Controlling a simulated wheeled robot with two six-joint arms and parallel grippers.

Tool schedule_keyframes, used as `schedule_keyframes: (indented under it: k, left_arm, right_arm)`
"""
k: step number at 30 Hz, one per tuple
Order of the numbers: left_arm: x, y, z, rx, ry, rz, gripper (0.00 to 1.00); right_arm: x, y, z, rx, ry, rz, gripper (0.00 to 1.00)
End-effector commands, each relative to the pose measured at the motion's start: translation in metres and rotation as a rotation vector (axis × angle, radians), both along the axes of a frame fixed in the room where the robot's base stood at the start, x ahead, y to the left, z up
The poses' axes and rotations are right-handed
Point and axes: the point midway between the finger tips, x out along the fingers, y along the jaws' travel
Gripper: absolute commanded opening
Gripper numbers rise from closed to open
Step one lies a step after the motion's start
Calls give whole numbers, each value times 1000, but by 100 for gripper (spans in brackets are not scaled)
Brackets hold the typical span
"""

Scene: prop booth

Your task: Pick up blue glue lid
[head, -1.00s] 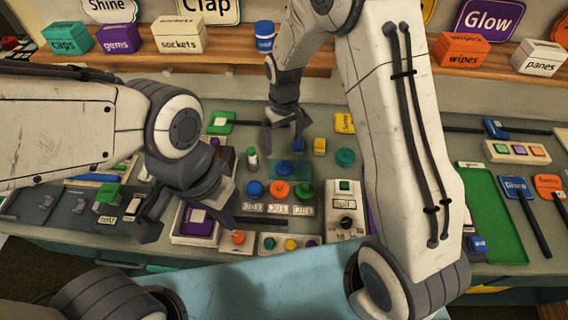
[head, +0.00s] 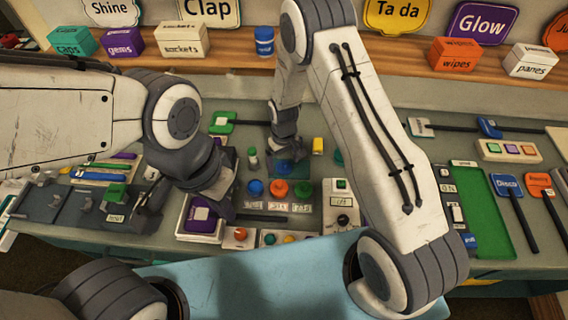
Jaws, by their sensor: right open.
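A blue round lid (head: 255,187) sits on the bench panel, left of an orange one (head: 279,187) and a green one (head: 303,189), above small labels. A teal square pad (head: 292,174) lies just behind them. My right gripper (head: 287,153) is open and reaches down over this pad. It hides much of the pad, including the spot where another blue round piece sat, and I cannot tell which blue piece is the glue lid. My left gripper (head: 186,214) is open and empty, with its fingers spread near a purple-topped box (head: 202,219).
A yellow block (head: 318,145) stands right of my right gripper, and a small green-capped bottle (head: 252,158) stands left of it. A dial box (head: 343,210) is at right. The shelf (head: 370,65) behind holds labelled boxes and a blue jar (head: 264,41).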

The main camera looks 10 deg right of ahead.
Motion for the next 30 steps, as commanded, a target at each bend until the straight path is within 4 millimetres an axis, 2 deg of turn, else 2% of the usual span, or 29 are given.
schedule_keyframes:
  k: [5,6,11,12,13,23,30]
  left_arm:
    - [0,0,0,0,0,0,0]
    - [0,0,0,0,0,0,0]
    - [0,0,0,0,0,0,0]
    - [0,0,0,0,0,0,0]
    - [0,0,0,0,0,0,0]
    - [0,0,-2,0,0,0,0]
    - [0,0,-15,0,0,2,0]
  right_arm:
    - [0,0,-1,0,0,0,100]
    - [0,0,-1,0,0,0,96]
    - [0,0,-1,0,0,0,35]
    - [0,0,-1,0,0,0,20]
    - [0,0,-1,0,0,0,16]
    - [0,0,2,0,-1,0,16]
    - [1,0,24,0,-4,0,16]
